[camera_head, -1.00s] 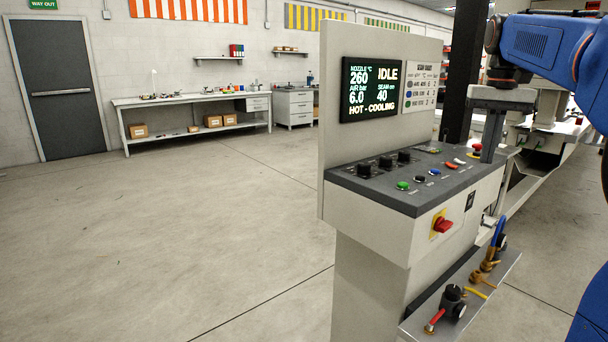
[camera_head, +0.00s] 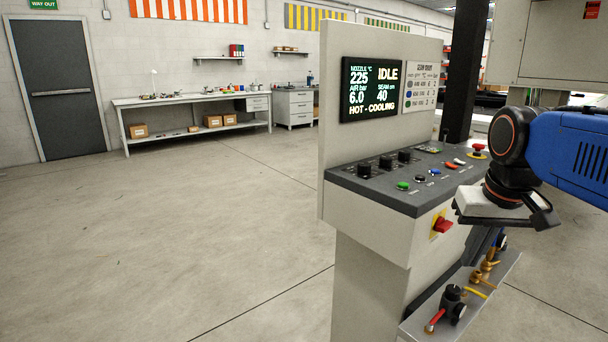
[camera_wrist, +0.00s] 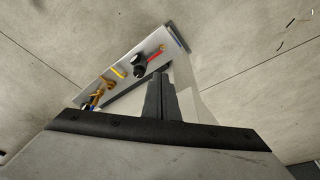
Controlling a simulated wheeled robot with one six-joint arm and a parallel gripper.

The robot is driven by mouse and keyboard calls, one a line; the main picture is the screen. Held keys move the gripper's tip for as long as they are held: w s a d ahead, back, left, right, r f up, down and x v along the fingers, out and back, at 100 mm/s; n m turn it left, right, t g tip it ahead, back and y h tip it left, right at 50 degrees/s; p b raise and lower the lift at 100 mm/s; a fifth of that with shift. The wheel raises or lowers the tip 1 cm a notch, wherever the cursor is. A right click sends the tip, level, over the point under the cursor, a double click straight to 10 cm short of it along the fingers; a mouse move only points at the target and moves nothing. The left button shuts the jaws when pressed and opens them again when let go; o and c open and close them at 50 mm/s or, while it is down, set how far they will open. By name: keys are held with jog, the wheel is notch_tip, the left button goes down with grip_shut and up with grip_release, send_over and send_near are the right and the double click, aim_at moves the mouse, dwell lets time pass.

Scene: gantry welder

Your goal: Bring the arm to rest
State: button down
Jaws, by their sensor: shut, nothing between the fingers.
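My gripper (camera_head: 484,242) hangs at the right of the head view, beside the right end of the control console (camera_head: 400,190). My blue arm reaches in from the right edge. In the wrist view my gripper (camera_wrist: 160,84) shows two dark fingers together, with nothing between them. They point down toward the valve shelf (camera_wrist: 115,75) and look apart from it. In the head view the fingers are partly hidden by the console and the gripper's own body.
The console screen (camera_head: 370,88) reads nozzle 225, IDLE, HOT - COOLING. A red switch (camera_head: 443,224) is on its front, and the valve shelf (camera_head: 420,322) is low down. A grey machine cabinet (camera_head: 555,45) stands behind my arm. The floor at left is clear.

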jog(key=s+a+f+n+t, duration=0.1)
jog(key=s+a+f, duration=0.2)
jog(key=s+f, duration=0.7)
notch_tip(320, 180, down, 4)
jog(key=shift+s+f+t, duration=0.1)
jog(key=shift+s+t, duration=0.15)
jog(key=shift+t, duration=0.05)
jog(key=shift+a, duration=0.1)
dwell(1.1)
